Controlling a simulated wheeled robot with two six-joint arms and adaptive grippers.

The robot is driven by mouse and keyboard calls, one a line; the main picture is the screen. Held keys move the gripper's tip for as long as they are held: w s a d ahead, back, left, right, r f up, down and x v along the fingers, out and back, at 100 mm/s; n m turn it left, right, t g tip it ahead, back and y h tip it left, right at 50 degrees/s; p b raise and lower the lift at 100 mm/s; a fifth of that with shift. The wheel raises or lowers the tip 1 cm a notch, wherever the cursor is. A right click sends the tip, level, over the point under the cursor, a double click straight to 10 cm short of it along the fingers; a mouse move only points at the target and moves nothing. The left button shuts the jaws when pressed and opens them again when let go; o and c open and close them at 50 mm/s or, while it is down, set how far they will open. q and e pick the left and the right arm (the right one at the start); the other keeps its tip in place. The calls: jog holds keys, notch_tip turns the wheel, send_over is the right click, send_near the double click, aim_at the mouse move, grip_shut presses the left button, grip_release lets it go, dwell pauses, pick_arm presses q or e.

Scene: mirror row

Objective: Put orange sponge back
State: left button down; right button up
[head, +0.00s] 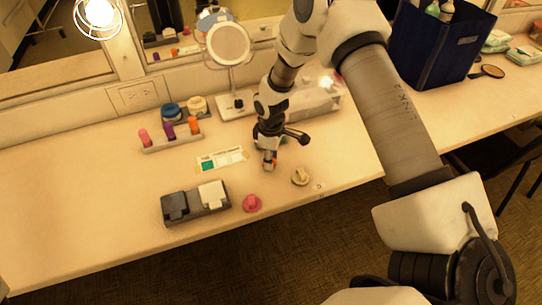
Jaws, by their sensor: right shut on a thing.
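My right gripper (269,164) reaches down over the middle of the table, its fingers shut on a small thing. Only an orange-red patch of it shows at the fingertips, and I take it to be the orange sponge (274,162). The fingers hide most of it, and I cannot tell whether it touches the table. A pale rack (172,143) to the left holds upright pink, purple and orange pieces. My left gripper is not in view.
A dark tray (195,204) stands front left. A round mirror (228,44) and a blue bin (440,42) stand behind. The left tabletop is clear.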

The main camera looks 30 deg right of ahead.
jog(key=shift+f, duration=0.3)
jog(key=shift+f, duration=0.1)
jog(key=o, duration=1)
jog(key=shift+r, duration=0.25)
notch_tip(320, 180, up, 12)
jog(key=shift+f+b, duration=0.1)
jog(key=shift+b, duration=0.7)
